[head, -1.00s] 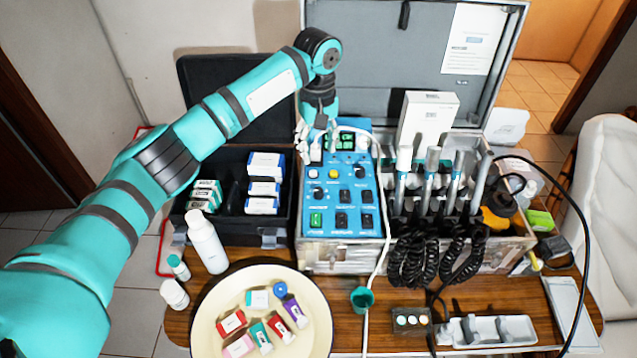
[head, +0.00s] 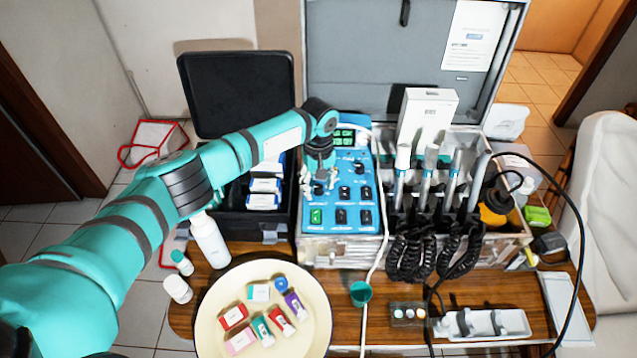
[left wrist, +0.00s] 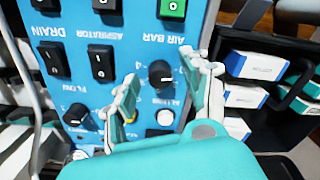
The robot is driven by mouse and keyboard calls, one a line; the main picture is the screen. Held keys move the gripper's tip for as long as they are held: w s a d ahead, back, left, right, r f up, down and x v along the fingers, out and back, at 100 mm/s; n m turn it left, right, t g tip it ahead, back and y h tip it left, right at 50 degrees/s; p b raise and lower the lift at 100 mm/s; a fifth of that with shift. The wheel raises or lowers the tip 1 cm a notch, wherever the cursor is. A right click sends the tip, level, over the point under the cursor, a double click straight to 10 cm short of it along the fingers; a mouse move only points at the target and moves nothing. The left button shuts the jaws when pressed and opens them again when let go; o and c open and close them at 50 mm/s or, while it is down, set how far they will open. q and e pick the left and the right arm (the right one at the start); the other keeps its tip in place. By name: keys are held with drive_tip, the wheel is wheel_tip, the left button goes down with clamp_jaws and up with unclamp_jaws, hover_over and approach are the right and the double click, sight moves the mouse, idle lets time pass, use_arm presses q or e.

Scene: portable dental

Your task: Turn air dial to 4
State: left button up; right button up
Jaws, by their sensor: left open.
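The blue control panel (head: 340,228) of the dental case has black knobs and switches. In the left wrist view it appears upside down. A black dial (left wrist: 160,73) with a white pointer mark sits there below the "AIR BAR" label; its own label is partly hidden. My left gripper (left wrist: 168,80) is open, with one finger on each side of this dial; I cannot tell whether they touch it. In the head view my left gripper (head: 318,184) is over the left side of the panel and partly covers the dial. My right gripper is not in view.
A green switch (left wrist: 172,8) and black switches (left wrist: 101,62) are close to the dial. Upright handpieces (head: 428,175) stand right of the panel. A white cable (head: 383,215) runs down the panel's right edge.

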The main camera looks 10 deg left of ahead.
use_arm(q)
drive_tip(key=c, duration=0.5)
clamp_jaws()
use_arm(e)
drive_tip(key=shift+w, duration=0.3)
